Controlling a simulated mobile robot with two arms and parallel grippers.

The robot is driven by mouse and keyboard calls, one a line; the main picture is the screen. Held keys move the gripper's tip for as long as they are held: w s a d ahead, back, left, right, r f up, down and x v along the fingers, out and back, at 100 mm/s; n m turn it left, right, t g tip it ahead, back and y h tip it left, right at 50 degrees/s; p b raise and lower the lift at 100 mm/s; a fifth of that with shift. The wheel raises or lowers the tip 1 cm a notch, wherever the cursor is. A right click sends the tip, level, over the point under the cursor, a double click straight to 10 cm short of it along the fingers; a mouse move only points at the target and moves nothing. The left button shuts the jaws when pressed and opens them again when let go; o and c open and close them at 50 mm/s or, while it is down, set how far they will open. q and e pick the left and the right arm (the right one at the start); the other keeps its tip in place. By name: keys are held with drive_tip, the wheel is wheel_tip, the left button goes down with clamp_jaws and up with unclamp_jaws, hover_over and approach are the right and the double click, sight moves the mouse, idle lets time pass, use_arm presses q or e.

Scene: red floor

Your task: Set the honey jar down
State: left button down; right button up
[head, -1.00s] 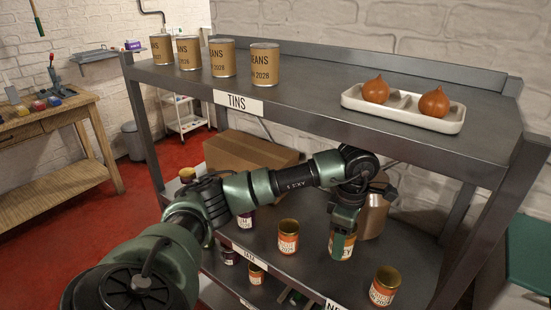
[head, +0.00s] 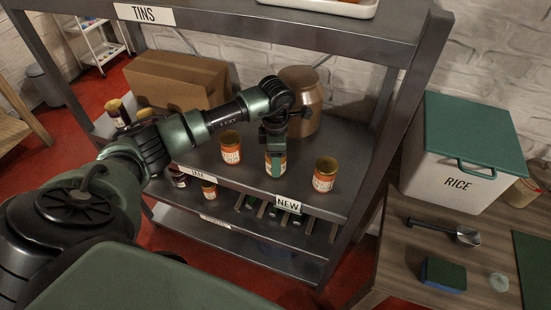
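A jar with an orange and white label (head: 282,169) stands at the front of the middle shelf, between two similar jars. I take it for the honey jar, though its label is too small to read. My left gripper (head: 275,158) points down over it, with a green finger in front of the jar. The fingers appear closed around it. Its base looks level with the neighbouring jars, on or very near the shelf. My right gripper is out of view.
Similar jars stand left (head: 231,148) and right (head: 325,175) of it on the shelf (head: 345,140). A brown crock (head: 303,105) is behind, a cardboard box (head: 180,80) at the back left. A NEW label (head: 288,204) is on the front edge. A RICE bin (head: 460,165) stands at right.

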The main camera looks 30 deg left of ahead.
use_arm(q)
drive_tip(key=shift+f, duration=0.2)
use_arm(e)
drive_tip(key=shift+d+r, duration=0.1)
use_arm(q)
drive_tip(key=c, duration=0.9)
unclamp_jaws()
drive_tip(key=shift+f, duration=0.1)
drive_tip(key=o, duration=0.4)
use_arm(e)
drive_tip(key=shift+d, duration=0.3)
use_arm(q)
wheel_tip(320, 180, up, 11)
drive_tip(key=shift+r+b, duration=0.1)
drive_tip(key=shift+b, duration=1.05)
drive_tip(key=shift+r, duration=0.5)
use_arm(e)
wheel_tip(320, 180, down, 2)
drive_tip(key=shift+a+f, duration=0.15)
